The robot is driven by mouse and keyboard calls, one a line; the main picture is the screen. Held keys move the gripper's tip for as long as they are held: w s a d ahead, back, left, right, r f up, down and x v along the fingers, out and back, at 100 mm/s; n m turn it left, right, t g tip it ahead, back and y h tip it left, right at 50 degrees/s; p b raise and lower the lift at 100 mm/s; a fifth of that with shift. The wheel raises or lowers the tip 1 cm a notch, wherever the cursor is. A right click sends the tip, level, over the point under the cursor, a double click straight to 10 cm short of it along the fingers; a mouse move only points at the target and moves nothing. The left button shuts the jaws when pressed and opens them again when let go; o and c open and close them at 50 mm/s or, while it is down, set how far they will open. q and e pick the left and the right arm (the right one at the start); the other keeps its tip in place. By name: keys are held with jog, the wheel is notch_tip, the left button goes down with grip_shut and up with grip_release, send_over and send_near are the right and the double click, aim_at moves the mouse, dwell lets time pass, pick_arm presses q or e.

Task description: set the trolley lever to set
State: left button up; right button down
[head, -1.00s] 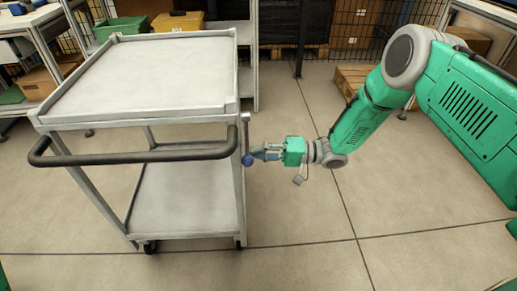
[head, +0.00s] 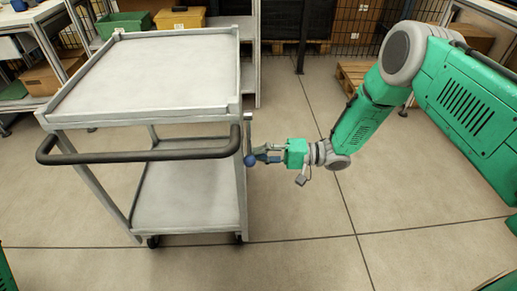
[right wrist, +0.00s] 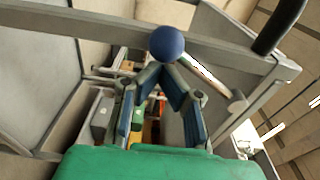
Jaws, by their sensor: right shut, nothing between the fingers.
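The grey trolley (head: 190,80) stands at the left in the head view. Its lever has a pale rod and a round blue knob (head: 250,160), beside the trolley's right front post. In the right wrist view the blue knob (right wrist: 166,42) sits just beyond the fingertips, with the rod (right wrist: 207,73) slanting down to the right. My right gripper (head: 262,154) is at the knob's right side, shut with nothing between its fingers. The fingertips (right wrist: 163,72) are close to the knob; whether they touch it I cannot tell. My left gripper is not in view.
A black handle bar (head: 140,156) runs across the trolley's front, and its end curves close to the lever. Green (head: 124,24) and yellow (head: 180,18) bins stand behind the trolley. The floor right of the trolley, below my right arm, is clear.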

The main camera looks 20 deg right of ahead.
jog(key=s+a+r+m+p, duration=0.2)
jog(key=s+r+m+p, duration=0.5)
jog(key=p, duration=0.4)
jog(key=shift+s+r+m+g+h, duration=0.3)
jog(key=shift+r+m, duration=0.2)
jog(key=shift+r, duration=0.25)
jog(key=shift+a, duration=0.1)
